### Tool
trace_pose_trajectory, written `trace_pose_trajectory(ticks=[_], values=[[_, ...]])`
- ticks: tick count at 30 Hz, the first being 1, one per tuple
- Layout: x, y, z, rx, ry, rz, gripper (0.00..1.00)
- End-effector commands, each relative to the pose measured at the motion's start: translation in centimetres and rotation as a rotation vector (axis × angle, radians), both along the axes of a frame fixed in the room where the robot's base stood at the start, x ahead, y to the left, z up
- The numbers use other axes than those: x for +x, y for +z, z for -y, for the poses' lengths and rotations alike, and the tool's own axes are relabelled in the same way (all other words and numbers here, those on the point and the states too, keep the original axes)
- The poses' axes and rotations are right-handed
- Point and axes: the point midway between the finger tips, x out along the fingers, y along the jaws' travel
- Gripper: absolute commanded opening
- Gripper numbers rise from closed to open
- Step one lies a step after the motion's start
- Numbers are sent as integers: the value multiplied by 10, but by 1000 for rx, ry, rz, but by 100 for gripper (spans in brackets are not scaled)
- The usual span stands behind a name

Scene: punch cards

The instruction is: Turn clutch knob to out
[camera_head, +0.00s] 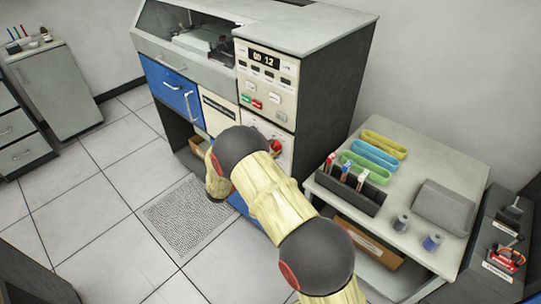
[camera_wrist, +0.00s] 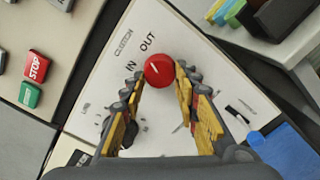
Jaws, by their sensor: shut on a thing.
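The red clutch knob (camera_wrist: 160,71) sits on a pale panel (camera_wrist: 105,85) in the wrist view, beside the printed words CLUTCH, IN and OUT. A short white mark on the knob points toward the upper left, on the side of the IN and OUT labels; I cannot tell exactly which it lines up with. My gripper (camera_wrist: 161,78) has its yellow and grey fingers on either side of the knob, shut on it. In the head view the red knob (camera_head: 276,146) shows just past my arm, which hides the fingers.
Red STOP (camera_wrist: 37,66) and green (camera_wrist: 29,95) buttons lie left of the knob panel. A side table (camera_head: 440,160) with coloured trays and a dark card holder (camera_head: 345,192) stands close to the right of the machine. Tiled floor is open at the left.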

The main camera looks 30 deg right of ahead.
Motion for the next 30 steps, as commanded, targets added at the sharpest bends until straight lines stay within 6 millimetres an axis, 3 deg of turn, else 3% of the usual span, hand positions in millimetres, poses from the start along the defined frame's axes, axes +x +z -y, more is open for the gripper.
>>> trace_pose_trajectory(ticks=[10,27,28,30], values=[[0,0,0,51,-1,142,6],[0,1,0,62,-1,170,6],[0,1,0,62,-1,170,32],[0,1,0,62,-1,170,36]])
